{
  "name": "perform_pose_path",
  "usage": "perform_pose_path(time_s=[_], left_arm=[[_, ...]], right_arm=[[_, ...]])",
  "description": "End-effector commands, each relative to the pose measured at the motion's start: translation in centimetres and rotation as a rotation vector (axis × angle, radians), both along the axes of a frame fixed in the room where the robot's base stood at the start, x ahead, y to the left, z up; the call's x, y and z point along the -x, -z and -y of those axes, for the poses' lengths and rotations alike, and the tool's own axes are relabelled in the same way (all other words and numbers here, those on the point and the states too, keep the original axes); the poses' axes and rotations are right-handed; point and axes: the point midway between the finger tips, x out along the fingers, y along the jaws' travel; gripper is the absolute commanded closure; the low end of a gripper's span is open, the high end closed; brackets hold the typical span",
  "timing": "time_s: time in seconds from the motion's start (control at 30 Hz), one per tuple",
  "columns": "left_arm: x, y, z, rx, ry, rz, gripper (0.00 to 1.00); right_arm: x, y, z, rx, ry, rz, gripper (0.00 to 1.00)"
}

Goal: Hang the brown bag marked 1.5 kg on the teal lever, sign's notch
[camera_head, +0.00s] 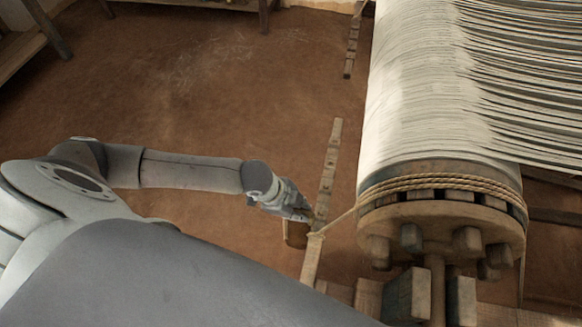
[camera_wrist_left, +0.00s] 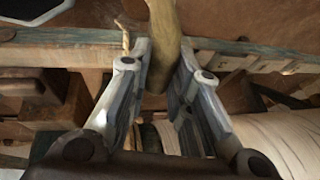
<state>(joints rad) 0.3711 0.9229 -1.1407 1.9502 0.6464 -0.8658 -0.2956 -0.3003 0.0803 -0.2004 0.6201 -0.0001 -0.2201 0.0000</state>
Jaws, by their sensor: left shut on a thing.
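My left gripper (camera_head: 304,214) is at the notched lever (camera_head: 327,170), close to where a rope is tied to it. A brown bag (camera_head: 294,235) shows just below the gripper, beside the lever; its mark cannot be read. In the left wrist view, the two fingers (camera_wrist_left: 160,85) are shut on a tan-brown piece (camera_wrist_left: 164,35), seemingly part of the bag. A bar with a dull teal face (camera_wrist_left: 80,48) crosses behind the fingers, seemingly the lever. Whether the bag touches it cannot be told. No sign is clear, and my right gripper is not in view.
The loom's beam (camera_head: 440,225), with rope wound round it and wooden pegs on its end, stands right of the lever. Pale warp threads (camera_head: 420,90) stretch away behind it. Earthen floor (camera_head: 190,85) is open to the left. A wooden bench (camera_head: 22,48) stands far left.

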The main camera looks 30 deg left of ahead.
Motion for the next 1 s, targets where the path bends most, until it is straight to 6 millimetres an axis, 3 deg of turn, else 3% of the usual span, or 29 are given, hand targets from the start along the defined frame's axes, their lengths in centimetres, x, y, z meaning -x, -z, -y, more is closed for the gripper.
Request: perform_pose_path(time_s=[0.8,1.0], left_arm=[[-1.7,-0.3,5.4,0.008,0.003,0.011,1.00],[-1.8,0.7,5.5,0.005,0.001,0.009,1.00]], right_arm=[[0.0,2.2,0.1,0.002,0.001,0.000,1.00],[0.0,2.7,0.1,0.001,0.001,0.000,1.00]])
